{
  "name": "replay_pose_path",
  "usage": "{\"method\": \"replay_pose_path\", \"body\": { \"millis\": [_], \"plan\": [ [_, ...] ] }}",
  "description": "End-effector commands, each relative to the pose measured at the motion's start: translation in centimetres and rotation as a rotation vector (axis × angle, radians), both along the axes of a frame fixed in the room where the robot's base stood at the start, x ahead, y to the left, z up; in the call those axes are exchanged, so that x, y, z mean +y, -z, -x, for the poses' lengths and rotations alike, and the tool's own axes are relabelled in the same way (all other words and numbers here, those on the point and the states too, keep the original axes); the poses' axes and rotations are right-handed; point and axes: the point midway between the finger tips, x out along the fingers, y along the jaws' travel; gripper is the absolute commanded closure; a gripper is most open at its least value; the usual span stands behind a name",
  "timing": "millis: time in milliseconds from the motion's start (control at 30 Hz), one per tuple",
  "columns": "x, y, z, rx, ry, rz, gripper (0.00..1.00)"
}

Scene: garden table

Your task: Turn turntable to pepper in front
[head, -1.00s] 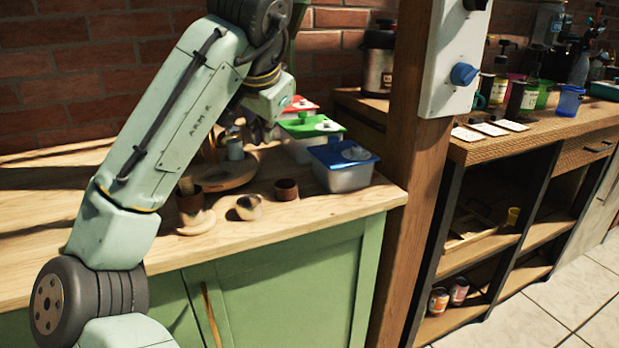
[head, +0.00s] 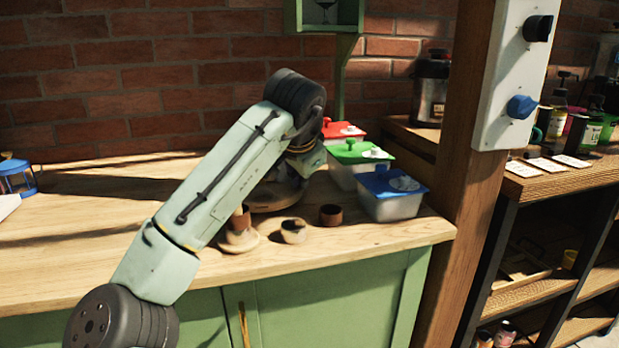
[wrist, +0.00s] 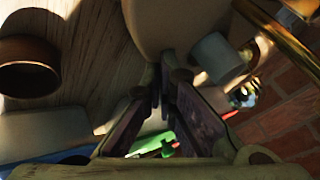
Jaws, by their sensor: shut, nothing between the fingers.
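The turntable (head: 275,200) is a round wooden disc on the garden table, mostly hidden behind my arm in the head view. In the wrist view its pale disc (wrist: 160,22) lies right by my fingertips. A light grey cylinder (wrist: 217,58) stands on or beside it, close to the fingers; no label is readable, so I cannot tell which item is the pepper. My gripper (wrist: 166,78) is shut and empty, its fingertips near the disc's edge; whether they touch it I cannot tell. In the head view the fingers are hidden.
Lidded tubs in red (head: 342,131), green (head: 357,152) and blue (head: 392,196) stand just right of the turntable. A brown cup (head: 330,215) and a tilted pot (head: 293,231) are in front. The left tabletop (head: 90,225) is mostly clear.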

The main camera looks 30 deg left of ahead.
Motion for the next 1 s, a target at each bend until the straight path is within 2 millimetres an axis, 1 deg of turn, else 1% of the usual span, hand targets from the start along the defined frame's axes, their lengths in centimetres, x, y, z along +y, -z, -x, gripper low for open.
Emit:
{"method": "replay_pose_path", "body": {
  "millis": [133, 500, 733, 1000],
  "plan": [
    [0.6, 0.0, -0.2, 0.001, -0.001, 0.0, 1.0],
    [0.7, -0.1, -0.3, 0.0, 0.0, 0.002, 1.0],
    [1.7, -0.1, -1.1, 0.001, -0.002, 0.004, 1.0],
    [1.8, 0.1, -1.1, 0.001, -0.002, 0.001, 1.0]
  ]
}}
